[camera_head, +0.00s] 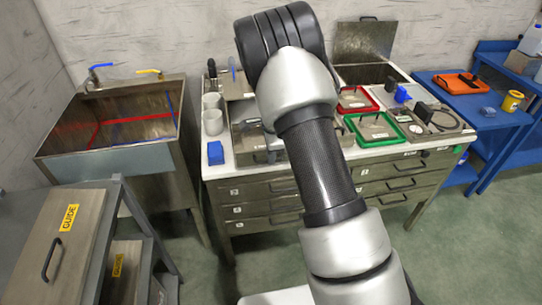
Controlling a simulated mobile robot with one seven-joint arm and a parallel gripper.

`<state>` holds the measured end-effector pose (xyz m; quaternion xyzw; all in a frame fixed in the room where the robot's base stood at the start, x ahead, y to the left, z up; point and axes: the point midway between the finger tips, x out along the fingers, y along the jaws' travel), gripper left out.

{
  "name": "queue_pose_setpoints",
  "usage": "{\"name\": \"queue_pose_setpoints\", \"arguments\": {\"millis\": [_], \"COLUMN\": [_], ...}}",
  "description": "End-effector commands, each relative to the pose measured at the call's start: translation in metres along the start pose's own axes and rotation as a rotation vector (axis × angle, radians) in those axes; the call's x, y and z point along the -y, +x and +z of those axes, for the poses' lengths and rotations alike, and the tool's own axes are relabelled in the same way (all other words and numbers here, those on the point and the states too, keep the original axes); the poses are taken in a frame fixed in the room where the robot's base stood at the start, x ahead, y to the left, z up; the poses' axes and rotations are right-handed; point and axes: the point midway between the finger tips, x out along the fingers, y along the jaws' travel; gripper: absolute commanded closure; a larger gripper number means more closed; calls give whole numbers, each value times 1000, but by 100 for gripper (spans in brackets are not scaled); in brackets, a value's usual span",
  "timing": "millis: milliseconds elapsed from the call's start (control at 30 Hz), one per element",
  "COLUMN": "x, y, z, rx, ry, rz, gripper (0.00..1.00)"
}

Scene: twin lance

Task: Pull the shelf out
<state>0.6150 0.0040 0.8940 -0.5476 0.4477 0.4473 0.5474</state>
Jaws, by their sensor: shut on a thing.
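A small steel unit with a shelf (249,141) stands on the white bench top, left of my arm. Its right part is hidden behind my arm. My gripper (270,143) shows only in small part, just left of the dark arm link, at the front of this unit. It is shut on the shelf's front; the fingertips and the exact grip are mostly hidden. I cannot tell how far the shelf is out.
The bench (221,172) has several numbered drawers below. A blue block (215,153) and metal cups (212,121) stand left of the unit. Red (356,101) and green (374,129) trays lie right. A sink (120,127) stands left; a grey cabinet (62,240) is front left.

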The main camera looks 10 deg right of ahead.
Motion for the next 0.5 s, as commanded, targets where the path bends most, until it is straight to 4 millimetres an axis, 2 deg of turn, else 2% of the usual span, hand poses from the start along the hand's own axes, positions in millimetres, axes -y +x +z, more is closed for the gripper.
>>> {"name": "queue_pose_setpoints", "arguments": {"millis": [67,100,200,500], "x": [-4,-5,-4,-3], "y": [0,1,1,-1], "z": [0,0,0,0], "rx": [1,1,1,1], "ry": [0,0,0,0], "rz": [13,13,12,7], "gripper": [100,87,73,73]}}
